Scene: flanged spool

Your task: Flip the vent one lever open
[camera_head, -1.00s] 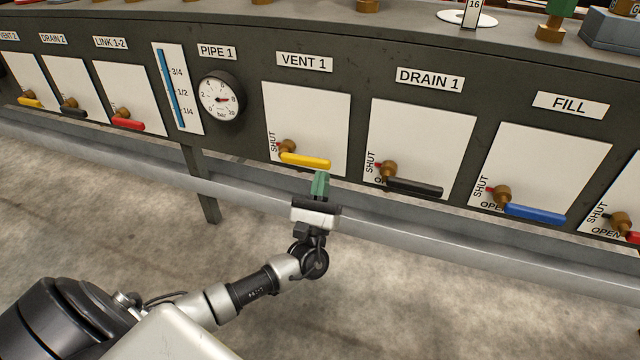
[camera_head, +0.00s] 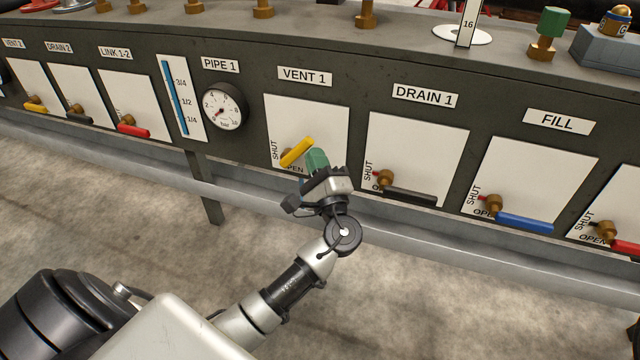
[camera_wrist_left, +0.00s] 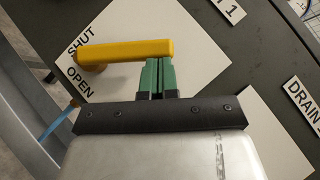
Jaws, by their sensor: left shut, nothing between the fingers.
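The vent one lever (camera_head: 297,152) is yellow, on the white panel under the VENT 1 label (camera_head: 305,77). It slants up to the right from its pivot in the head view, and OPEN shows below the pivot. In the left wrist view the lever (camera_wrist_left: 125,51) runs across the panel, with SHUT and OPEN beside its pivot end. My left gripper (camera_head: 316,160) has green fingers, shut with nothing between them. Its fingertips (camera_wrist_left: 158,66) are at the lever's free end, on its lower side; I cannot tell whether they touch. My right gripper is not in view.
The black DRAIN 1 lever (camera_head: 410,196) is to the right, then the blue FILL lever (camera_head: 524,222). The PIPE 1 gauge (camera_head: 222,107) is to the left. A grey rail (camera_head: 420,242) runs below the panels. A thin blue streak (camera_wrist_left: 53,126) shows below OPEN.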

